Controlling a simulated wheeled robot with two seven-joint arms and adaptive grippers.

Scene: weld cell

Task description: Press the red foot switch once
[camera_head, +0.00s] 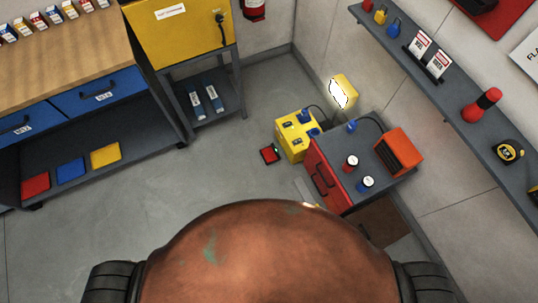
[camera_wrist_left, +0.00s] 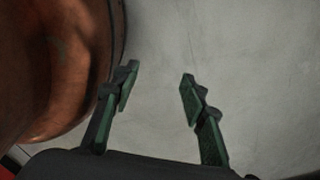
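A small red block with a dark rim (camera_head: 270,153) lies on the floor beside a yellow box. A flat red pad (camera_head: 36,185) lies on the bench's lower shelf at left, in a row with a blue pad (camera_head: 71,170) and a yellow pad (camera_head: 105,155). I cannot tell for certain which red thing is the foot switch. My left gripper (camera_wrist_left: 158,90) is open and empty above bare grey floor in the left wrist view, near my copper body. Neither gripper shows in the head view.
The yellow box (camera_head: 291,145) and a red-sided cart (camera_head: 325,180) stand right of the red block. A workbench (camera_head: 75,55) and a yellow cabinet (camera_head: 180,35) stand at left and back. A wall shelf (camera_head: 445,95) runs along the right. Open floor (camera_head: 205,165) lies between.

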